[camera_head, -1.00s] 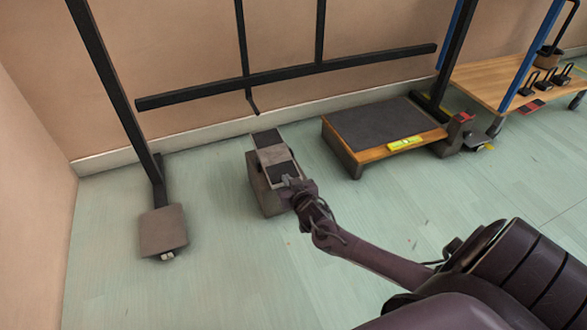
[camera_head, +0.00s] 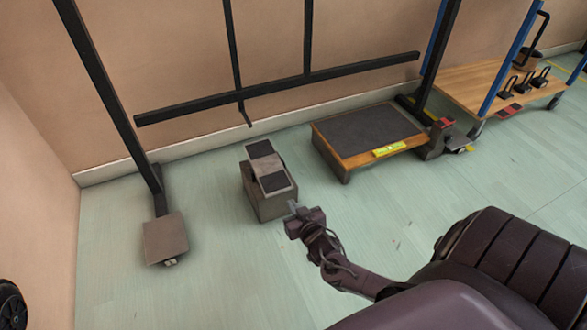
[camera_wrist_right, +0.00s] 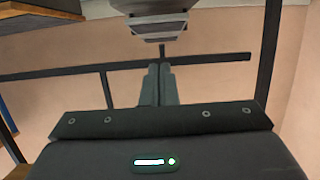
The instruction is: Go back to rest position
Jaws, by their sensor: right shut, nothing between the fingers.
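My right gripper (camera_head: 293,208) is in the head view, low in front of a grey box-like block with dark pads on top (camera_head: 268,190). A small gap of floor seems to lie between the fingertips and the block. The right wrist view shows the two fingers (camera_wrist_right: 158,75) pressed together with nothing between them. My left gripper is not in view.
A low wooden step with a dark top (camera_head: 365,135) stands right of the block. A black metal frame (camera_head: 280,88) stands along the wall, with a grey foot (camera_head: 165,238) at left. A wooden cart (camera_head: 480,85) is at far right. Floor in front is clear.

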